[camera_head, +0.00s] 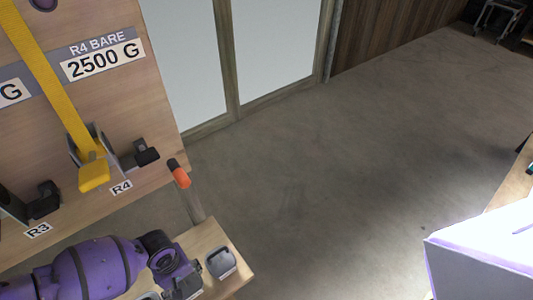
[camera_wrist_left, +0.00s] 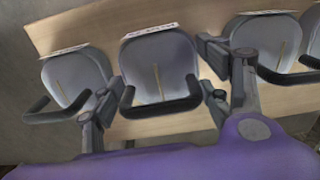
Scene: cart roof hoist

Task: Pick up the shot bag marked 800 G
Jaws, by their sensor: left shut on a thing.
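Several grey shot bags with dark bar handles stand in a row on a wooden shelf in the left wrist view. The middle bag (camera_wrist_left: 158,62) lies between the fingers of my left gripper (camera_wrist_left: 163,103), which is shut on its dark handle. One bag (camera_wrist_left: 75,75) is to its left and another (camera_wrist_left: 268,45) to its right. Their marks are too small and slanted to read, so I cannot tell which is 800 G. In the head view my left gripper (camera_head: 181,280) is low over the shelf, beside a grey bag (camera_head: 221,262) at the shelf's end. My right gripper is out of view.
An upright wooden board (camera_head: 130,110) carries a yellow strap (camera_head: 55,80), dark cleats labelled R3 and R4, and an orange-tipped peg (camera_head: 179,174). It stands behind the shelf (camera_head: 239,277). A pale box-like thing (camera_head: 485,255) is at lower right. The floor (camera_head: 320,190) between is clear.

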